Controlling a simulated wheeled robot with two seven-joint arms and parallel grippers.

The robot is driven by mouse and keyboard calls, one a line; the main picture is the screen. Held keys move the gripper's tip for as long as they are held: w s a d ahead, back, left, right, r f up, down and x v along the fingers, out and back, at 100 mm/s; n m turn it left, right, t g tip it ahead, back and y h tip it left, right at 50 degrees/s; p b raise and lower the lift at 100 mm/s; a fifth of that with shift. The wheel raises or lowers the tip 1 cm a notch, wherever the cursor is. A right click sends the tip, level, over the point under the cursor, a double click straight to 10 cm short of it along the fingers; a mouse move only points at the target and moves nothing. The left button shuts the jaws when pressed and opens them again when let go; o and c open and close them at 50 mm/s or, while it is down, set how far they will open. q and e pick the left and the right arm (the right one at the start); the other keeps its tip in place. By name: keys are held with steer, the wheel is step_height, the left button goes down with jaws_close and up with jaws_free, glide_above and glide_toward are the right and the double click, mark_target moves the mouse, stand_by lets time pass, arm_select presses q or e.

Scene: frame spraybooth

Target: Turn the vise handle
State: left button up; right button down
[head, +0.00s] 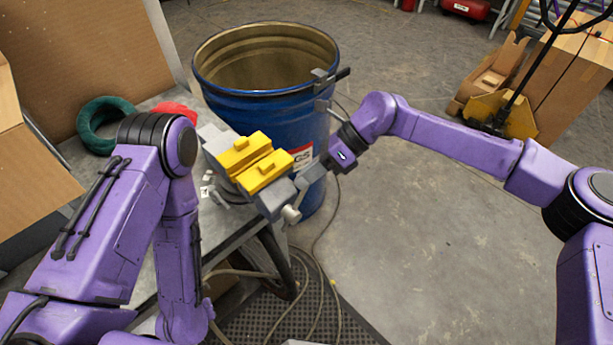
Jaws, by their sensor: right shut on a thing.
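The vise (258,165) has yellow jaw pieces and a grey body, and it stands at the corner of the workbench. The vise handle (291,214) is at its near right end, a light rounded piece, mostly hidden by my gripper. My right gripper (303,188) reaches in from the right and is shut on the vise handle; its fingertips are small and hard to make out. My left arm stands over the bench at the left, bent downward, and its gripper is outside the picture.
A large blue drum (265,97) stands open just behind the vise, close to my right forearm. The bench (230,243) holds a green coil (103,122) and a red item (175,110). Hoses lie on the floor below. The floor at right is clear, with cardboard boxes (573,85) farther back.

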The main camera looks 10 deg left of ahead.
stand_by(0.3)
steer(key=c, duration=1.2)
jaws_free()
steer(key=shift+o, duration=0.2)
steer(key=shift+w+d+r, duration=0.1)
steer(key=shift+w+d, duration=0.05)
steer(key=shift+w, duration=0.05)
steer(key=b+v, duration=0.3)
steer(key=v, duration=0.7)
steer(key=shift+b, duration=0.35)
